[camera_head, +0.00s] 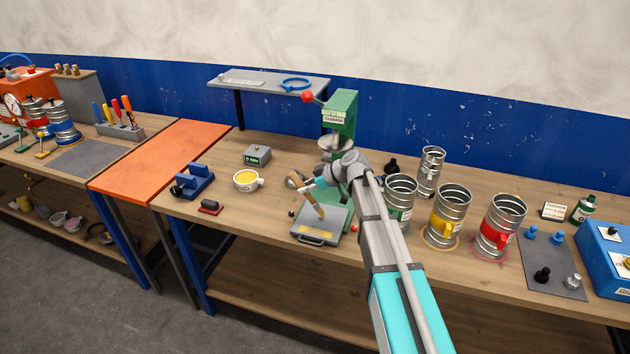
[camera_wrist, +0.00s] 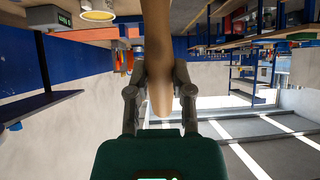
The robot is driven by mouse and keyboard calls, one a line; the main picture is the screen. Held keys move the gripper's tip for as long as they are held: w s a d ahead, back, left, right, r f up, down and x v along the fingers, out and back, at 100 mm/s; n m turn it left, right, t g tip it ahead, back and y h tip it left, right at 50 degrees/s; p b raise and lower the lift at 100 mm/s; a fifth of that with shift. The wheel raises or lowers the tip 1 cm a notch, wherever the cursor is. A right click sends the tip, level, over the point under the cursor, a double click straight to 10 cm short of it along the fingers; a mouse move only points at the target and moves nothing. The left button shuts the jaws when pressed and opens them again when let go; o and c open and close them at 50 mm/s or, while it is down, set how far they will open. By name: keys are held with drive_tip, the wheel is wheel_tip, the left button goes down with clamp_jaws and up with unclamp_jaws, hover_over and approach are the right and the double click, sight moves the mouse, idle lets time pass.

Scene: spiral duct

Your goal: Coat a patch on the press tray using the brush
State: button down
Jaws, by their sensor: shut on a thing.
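My gripper (camera_head: 311,186) is shut on the wooden handle of the brush (camera_head: 314,203). In the wrist view my gripper's two fingers (camera_wrist: 160,95) press on the pale wooden handle (camera_wrist: 158,60). The brush slants with its head end down over the grey press tray (camera_head: 302,230), which has a handle at its front edge. I cannot tell whether the bristles touch the tray. A white cup of yellow liquid (camera_head: 247,187) stands to the left of the tray; it also shows in the wrist view (camera_wrist: 97,14). The bristles are not in the wrist view.
A green press (camera_head: 343,107) with a red knob stands behind the tray. Metal duct pieces (camera_head: 451,213) stand to the right. A blue stand (camera_head: 196,181), a small red-based block (camera_head: 210,206) and a grey box (camera_head: 257,154) are to the left.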

drive_tip(key=shift+w, duration=0.3)
drive_tip(key=shift+d, duration=0.2)
drive_tip(key=shift+s+d+r+m+t+p, duration=0.2)
drive_tip(key=shift+s+d+r+p, duration=0.15)
drive_tip(key=shift+s, duration=0.25)
drive_tip(key=shift+s+d+r+m+t+p, duration=0.1)
drive_tip(key=shift+s+d+r+t+p, duration=0.15)
drive_tip(key=shift+s+r+p, duration=0.25)
drive_tip(key=shift+s+f, duration=0.1)
drive_tip(key=shift+f, duration=0.1)
